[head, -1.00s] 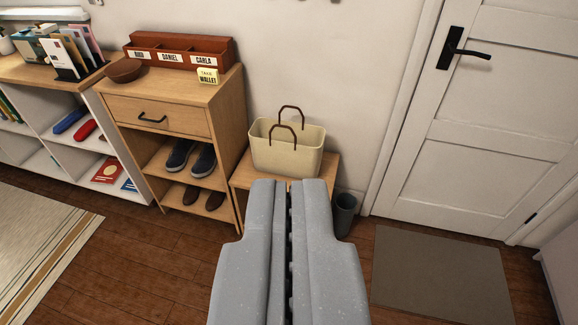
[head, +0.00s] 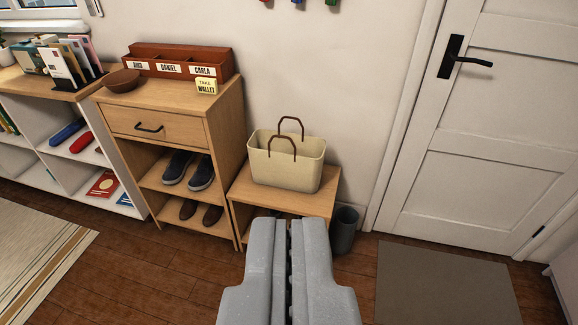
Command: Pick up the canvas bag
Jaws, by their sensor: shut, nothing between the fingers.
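The canvas bag (head: 285,170) is cream with two brown loop handles. It stands upright on a low wooden bench (head: 318,205) against the wall, in the middle of the head view. My gripper (head: 289,222) is shut and empty. It shows at the bottom centre, in front of the bench and apart from the bag. It hides part of the bench's front.
A wooden shoe cabinet (head: 172,120) with shoes, a bowl and a labelled organizer stands left of the bench. A dark bin (head: 343,230) stands at the bench's right. A grey mat (head: 445,285) lies before the white door (head: 475,140). The wooden floor in front is clear.

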